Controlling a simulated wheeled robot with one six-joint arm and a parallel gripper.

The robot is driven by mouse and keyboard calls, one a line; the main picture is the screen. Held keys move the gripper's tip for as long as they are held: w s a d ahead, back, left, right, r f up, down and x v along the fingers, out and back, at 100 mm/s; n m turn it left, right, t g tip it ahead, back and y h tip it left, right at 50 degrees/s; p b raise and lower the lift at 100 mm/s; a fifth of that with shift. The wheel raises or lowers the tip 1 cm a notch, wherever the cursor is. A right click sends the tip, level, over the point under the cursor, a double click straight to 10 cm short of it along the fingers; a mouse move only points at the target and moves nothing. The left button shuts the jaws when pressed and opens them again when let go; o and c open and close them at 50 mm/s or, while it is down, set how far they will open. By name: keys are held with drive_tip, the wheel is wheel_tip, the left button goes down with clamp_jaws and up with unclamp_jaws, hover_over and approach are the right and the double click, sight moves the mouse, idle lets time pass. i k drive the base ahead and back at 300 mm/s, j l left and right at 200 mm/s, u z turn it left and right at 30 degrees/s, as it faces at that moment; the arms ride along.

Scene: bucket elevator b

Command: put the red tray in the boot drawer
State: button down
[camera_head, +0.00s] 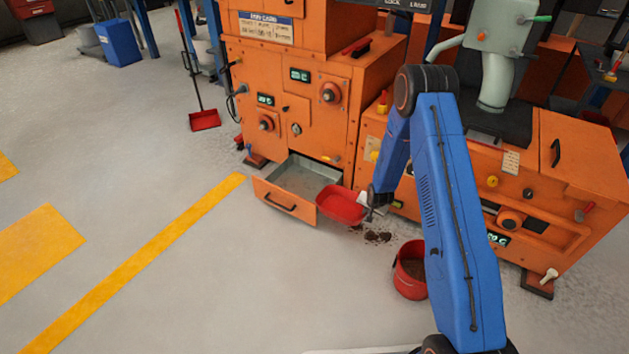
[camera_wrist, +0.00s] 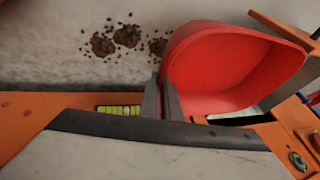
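The red tray (camera_head: 341,205) is held at the right edge of the open boot drawer (camera_head: 303,178), which is pulled out of the lower part of the orange machine. In the wrist view the red tray (camera_wrist: 225,65) fills the upper right. My gripper (camera_wrist: 165,100) has its two fingers close together on the tray's near-left rim. In the head view my gripper (camera_head: 370,206) is at the tray's right side, partly hidden by the arm. The drawer's grey interior looks empty. I cannot tell whether the tray touches the drawer wall.
Dark spilled material (camera_head: 378,237) lies on the floor below the tray. A red bucket (camera_head: 410,270) stands to the right, partly behind my arm. The orange machine (camera_head: 300,100) rises behind the drawer. The floor to the left is clear, with yellow markings.

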sight(304, 186)
drive_tip(key=i+j, duration=0.35)
drive_tip(key=i, duration=0.15)
drive_tip(key=i+j, duration=0.4)
drive_tip(key=i, duration=0.15)
drive_tip(key=u, duration=0.05)
